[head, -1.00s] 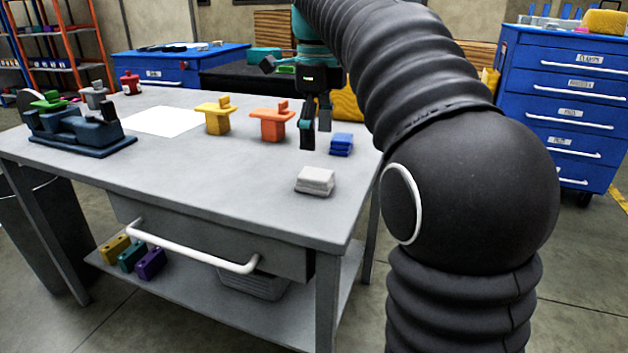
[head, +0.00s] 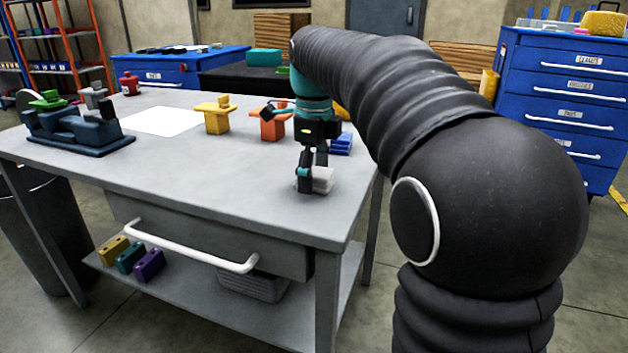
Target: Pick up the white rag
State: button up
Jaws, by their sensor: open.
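The white rag (head: 322,181) is a small folded stack near the front right corner of the grey table (head: 215,180). My gripper (head: 311,185) points down at the rag, its fingers reaching to the rag's height. One finger stands in front of the rag's left part and hides it. The other finger shows behind, over the rag's far side. The jaws are open; I cannot tell whether they touch the rag.
A folded blue rag (head: 342,144) lies just behind my gripper. An orange block piece (head: 268,126) and a yellow one (head: 217,118) stand farther back. A dark blue vise (head: 75,135) is at the left. The table front is clear.

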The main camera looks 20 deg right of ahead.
aim_at(319, 173)
jog(key=c, duration=1.3)
jog(key=shift+r, duration=0.55)
jog(key=shift+c, duration=0.2)
jog(key=r, duration=0.3)
jog(key=shift+s+d+r+p, duration=0.35)
jog(key=shift+r, duration=0.05)
jog(key=s+d+r, duration=0.6)
jog(key=s+d, duration=0.1)
jog(key=s, duration=0.1)
